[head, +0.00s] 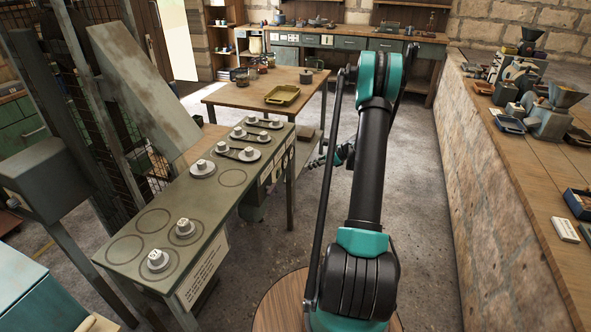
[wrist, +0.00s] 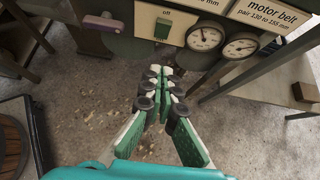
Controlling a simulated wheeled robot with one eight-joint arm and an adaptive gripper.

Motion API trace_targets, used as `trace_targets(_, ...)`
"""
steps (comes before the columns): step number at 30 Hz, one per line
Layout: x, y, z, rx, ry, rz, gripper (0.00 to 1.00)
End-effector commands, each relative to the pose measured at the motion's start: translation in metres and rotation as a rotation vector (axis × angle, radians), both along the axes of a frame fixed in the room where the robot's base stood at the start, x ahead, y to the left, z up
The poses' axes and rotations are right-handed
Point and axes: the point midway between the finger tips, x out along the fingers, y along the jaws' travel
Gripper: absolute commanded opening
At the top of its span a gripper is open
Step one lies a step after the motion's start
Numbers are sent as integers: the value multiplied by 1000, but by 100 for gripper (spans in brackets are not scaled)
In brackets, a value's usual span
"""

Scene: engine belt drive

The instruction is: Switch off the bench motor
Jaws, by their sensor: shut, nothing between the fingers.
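The bench motor's front panel (wrist: 130,47) shows in the wrist view. A small green switch (wrist: 163,28) sits on it under the word "off"; I cannot tell its setting. My gripper (wrist: 165,72) is shut and empty, its tips just below and in front of the switch, with a gap that I cannot judge exactly. In the head view the bench (head: 236,203) carries several pale pulleys, some joined by belts, and my gripper (head: 317,161) is right of its front side. The switch is hidden there.
A purple-pink handle (wrist: 103,25) is left of the switch, and two round gauges (wrist: 205,38) are right of it. A "motor belt" sign (wrist: 275,14) hangs further right. A wooden table (head: 235,97) with a yellow tray (head: 283,95) stands behind. Bare floor lies below my gripper.

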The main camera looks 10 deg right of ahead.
Motion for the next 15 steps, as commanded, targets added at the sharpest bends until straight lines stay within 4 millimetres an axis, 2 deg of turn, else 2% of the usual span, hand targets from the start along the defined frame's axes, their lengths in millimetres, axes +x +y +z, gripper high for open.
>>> trace_targets(15, 38, 63, -56, -1, 0, 4, 0)
